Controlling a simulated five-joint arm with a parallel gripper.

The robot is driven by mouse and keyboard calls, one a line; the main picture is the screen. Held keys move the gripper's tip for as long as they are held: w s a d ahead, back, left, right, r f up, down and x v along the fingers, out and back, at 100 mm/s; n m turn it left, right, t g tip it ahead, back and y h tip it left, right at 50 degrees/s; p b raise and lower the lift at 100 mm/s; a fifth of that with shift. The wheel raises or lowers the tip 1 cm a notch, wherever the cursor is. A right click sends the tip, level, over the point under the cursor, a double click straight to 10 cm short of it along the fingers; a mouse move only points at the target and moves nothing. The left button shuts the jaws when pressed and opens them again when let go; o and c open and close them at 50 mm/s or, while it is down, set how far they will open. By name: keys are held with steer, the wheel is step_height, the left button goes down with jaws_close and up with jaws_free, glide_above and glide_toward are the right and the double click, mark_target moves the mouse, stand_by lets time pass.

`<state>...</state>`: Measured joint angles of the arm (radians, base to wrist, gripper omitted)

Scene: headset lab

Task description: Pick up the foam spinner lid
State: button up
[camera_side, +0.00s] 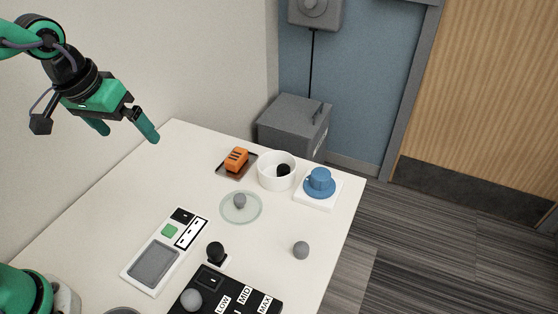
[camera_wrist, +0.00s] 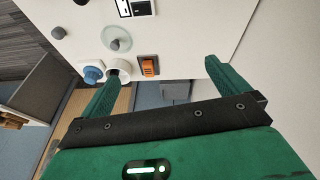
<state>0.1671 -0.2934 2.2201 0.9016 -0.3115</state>
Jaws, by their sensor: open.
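A clear, pale green round lid (camera_side: 228,212) with a grey knob (camera_side: 240,200) lies flat on the white table, left of the middle. I take it for the foam spinner lid. It also shows in the wrist view (camera_wrist: 122,32) near the top. A white round bowl (camera_side: 266,180) with a dark piece inside stands just behind it, apart from it. My gripper (camera_side: 130,136) is open and empty, high above the table's far left corner, well away from the lid. In the wrist view my gripper (camera_wrist: 161,70) has its fingers wide apart.
The table's left part is clear.

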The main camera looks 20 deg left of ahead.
steer(key=w+d+f+n+g, duration=0.1)
steer(key=w+d+f+g, duration=0.1)
steer(key=w+d+f, duration=0.45)
steer(key=n+g, duration=0.2)
glide_above(239, 197)
steer(key=shift+y, duration=0.3)
step_height(239, 197, down, 8)
steer(key=shift+a+f, duration=0.15)
steer(key=shift+f, duration=0.1)
steer(key=shift+w+d+f, duration=0.1)
steer(key=shift+d+f, duration=0.2)
steer(key=shift+f, duration=1.35)
steer(key=shift+a+f, duration=0.1)
steer(key=shift+f, duration=2.5)
steer(key=c, duration=0.7)
